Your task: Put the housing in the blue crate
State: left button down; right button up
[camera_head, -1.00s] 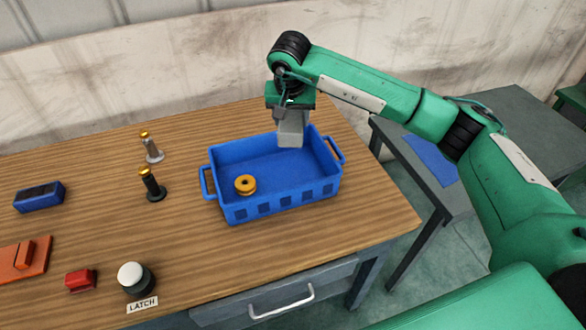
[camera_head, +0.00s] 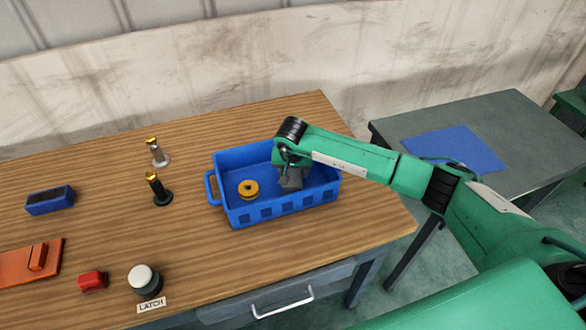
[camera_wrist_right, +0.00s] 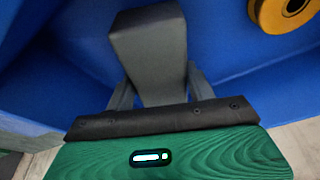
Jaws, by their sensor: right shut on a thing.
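The blue crate (camera_head: 232,162) stands on the wooden table. My right gripper (camera_head: 289,172) is down inside the right part of the crate and is shut on the grey housing (camera_head: 290,181). The housing is a plain grey block; in the right wrist view the housing (camera_wrist_right: 150,62) sits between the fingers, against the blue crate walls. Whether it touches the crate floor cannot be told. My left gripper is not in view.
A yellow wheel (camera_head: 248,189) lies in the left part of the crate. Left of the crate stand a black post (camera_head: 158,189) and a grey post (camera_head: 157,153), both with yellow tops.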

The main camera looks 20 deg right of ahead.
aim_at(292, 177)
jog(key=shift+f+b, duration=0.3)
jog(key=shift+b, duration=0.05)
jog(key=o, duration=0.9)
jog(key=shift+o, duration=0.2)
jog(key=shift+r, duration=0.1)
jog(key=shift+r+p, duration=0.15)
jog(key=shift+p, duration=0.2)
jog(key=b+v, duration=0.2)
jog(key=v, duration=0.8)
jog(key=shift+r+b, duration=0.3)
jog(key=shift+b, duration=0.1)
jog(key=shift+s+r, duration=0.2)
jog(key=shift+r, duration=0.4)
jog(key=shift+a, duration=0.1)
